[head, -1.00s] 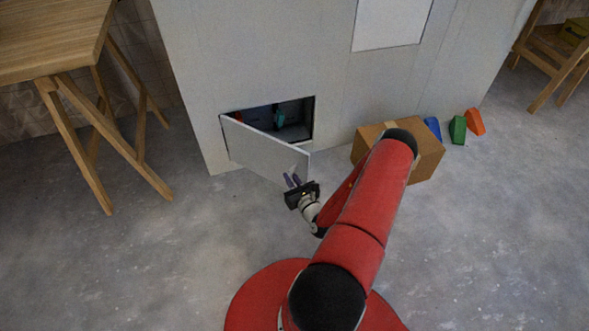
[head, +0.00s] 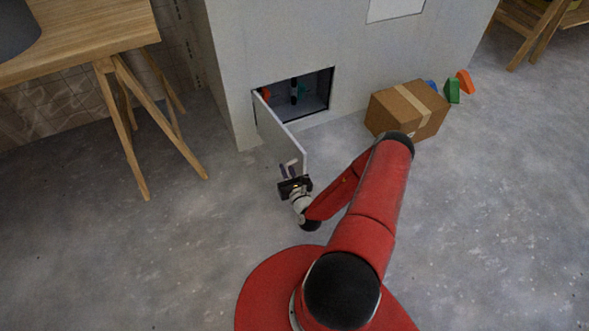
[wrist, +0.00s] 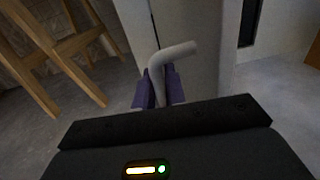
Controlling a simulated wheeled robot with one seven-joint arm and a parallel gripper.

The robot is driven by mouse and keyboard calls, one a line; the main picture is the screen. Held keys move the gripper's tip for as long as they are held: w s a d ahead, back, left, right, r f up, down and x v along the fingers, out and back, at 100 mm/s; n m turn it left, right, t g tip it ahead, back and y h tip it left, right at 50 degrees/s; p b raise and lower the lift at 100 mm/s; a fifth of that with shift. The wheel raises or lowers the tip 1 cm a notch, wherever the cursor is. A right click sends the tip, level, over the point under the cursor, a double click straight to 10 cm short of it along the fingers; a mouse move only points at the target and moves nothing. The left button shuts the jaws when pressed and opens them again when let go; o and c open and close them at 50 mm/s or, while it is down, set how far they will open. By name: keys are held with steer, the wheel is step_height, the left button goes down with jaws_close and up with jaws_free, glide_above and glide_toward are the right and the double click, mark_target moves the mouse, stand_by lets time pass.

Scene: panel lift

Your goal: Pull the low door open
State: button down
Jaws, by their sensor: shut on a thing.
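The low door (head: 280,134) is a light grey panel, swung well out from the wall and hinged at the left side of its opening (head: 302,94). My gripper (head: 290,172) is at the door's free edge. In the wrist view my gripper's purple fingers (wrist: 159,88) are shut on the bent grey door handle (wrist: 174,53). The handle's upper end sticks out above the fingers. The door face (wrist: 190,80) shows just behind the handle.
A cardboard box (head: 407,110) stands on the floor right of the opening, with blue, green (head: 452,90) and orange (head: 465,81) blocks behind it. A wooden trestle table (head: 90,40) stands at the left. The floor between table and door is clear.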

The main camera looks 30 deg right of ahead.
steer(key=shift+w+a, duration=0.1)
steer(key=shift+a, duration=0.1)
steer(key=c, duration=1.8)
jaws_free()
steer(key=s, duration=0.2)
steer(key=s+a, duration=0.1)
steer(key=s, duration=0.4)
steer(key=shift+s+a, duration=0.15)
steer(key=shift+s, duration=0.2)
